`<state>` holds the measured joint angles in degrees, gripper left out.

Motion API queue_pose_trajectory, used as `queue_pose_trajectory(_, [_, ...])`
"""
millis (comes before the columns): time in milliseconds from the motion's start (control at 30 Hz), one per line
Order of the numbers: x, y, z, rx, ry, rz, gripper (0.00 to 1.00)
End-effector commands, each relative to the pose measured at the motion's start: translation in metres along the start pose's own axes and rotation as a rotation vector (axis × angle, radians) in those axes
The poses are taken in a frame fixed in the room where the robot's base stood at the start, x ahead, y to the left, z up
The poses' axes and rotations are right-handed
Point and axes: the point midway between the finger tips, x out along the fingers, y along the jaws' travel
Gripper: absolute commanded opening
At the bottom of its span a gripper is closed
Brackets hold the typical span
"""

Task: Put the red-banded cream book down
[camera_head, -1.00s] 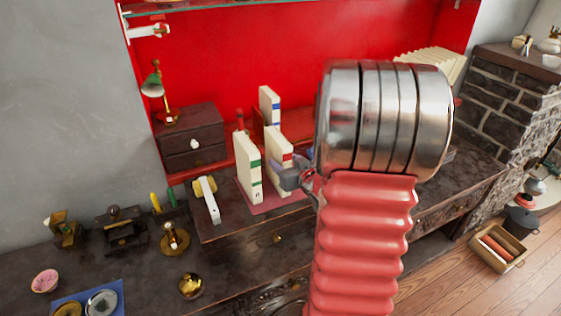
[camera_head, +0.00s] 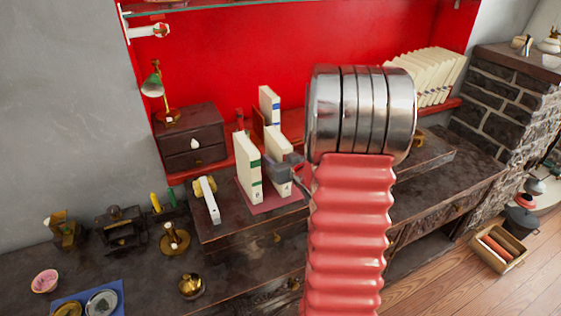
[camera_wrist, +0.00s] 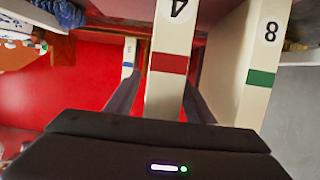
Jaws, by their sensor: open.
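The red-banded cream book (camera_head: 280,187) stands upright on a dark red mat (camera_head: 287,202) on the dark desk. Its red band and the number 4 show in the wrist view (camera_wrist: 167,63). My gripper (camera_head: 285,161) is at the book, with one finger on each side of it in the wrist view. The jaws are open. In the head view my gripper hides the middle of the book, including its band. I cannot tell whether a finger touches it.
A green-banded cream book (camera_head: 249,168) numbered 8 stands close on the left, and a blue-banded one (camera_head: 269,105) behind. A small drawer cabinet (camera_head: 192,138) and a lamp (camera_head: 153,84) are at the left. Several cream books (camera_head: 430,75) lean at the back right.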

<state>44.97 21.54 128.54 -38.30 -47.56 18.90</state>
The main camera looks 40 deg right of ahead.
Motion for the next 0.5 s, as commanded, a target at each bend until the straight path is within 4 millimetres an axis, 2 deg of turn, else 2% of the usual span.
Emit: queue_pose_trajectory(500, [0.0002, 0.0, -0.0003, 0.0, 0.0, 0.0, 0.48])
